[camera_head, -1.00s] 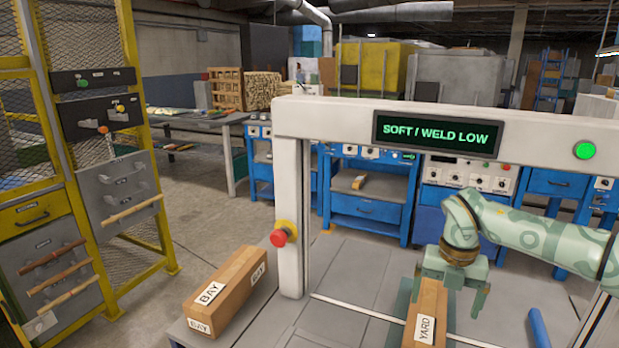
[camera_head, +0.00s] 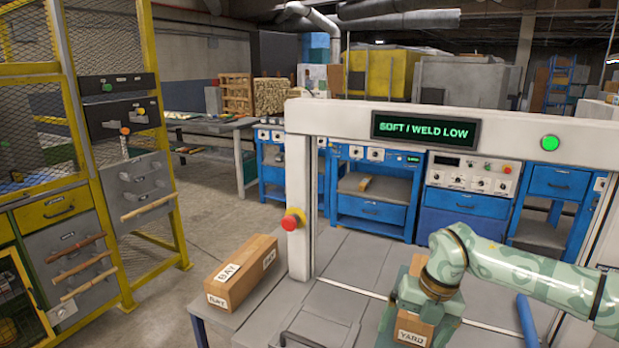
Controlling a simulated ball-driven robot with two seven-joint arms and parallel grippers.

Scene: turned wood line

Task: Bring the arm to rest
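My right arm comes in from the right, and its green gripper (camera_head: 428,303) is over a brown wooden block (camera_head: 418,265) with a white YARD label. The block lies under the white gantry frame, close to the picture's bottom edge. My gripper covers the block's middle. The fingers are mostly hidden or blend with the green surface (camera_head: 387,325) beside the block, so I cannot tell whether they touch it. My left gripper is not in view.
A box labelled BAY (camera_head: 241,272) lies on the grey table left of the gantry post. The white gantry (camera_head: 345,117) carries a SOFT / WELD LOW display (camera_head: 427,130), a green light (camera_head: 550,143) and a red stop button (camera_head: 290,222). A blue bar (camera_head: 526,318) lies right of my gripper.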

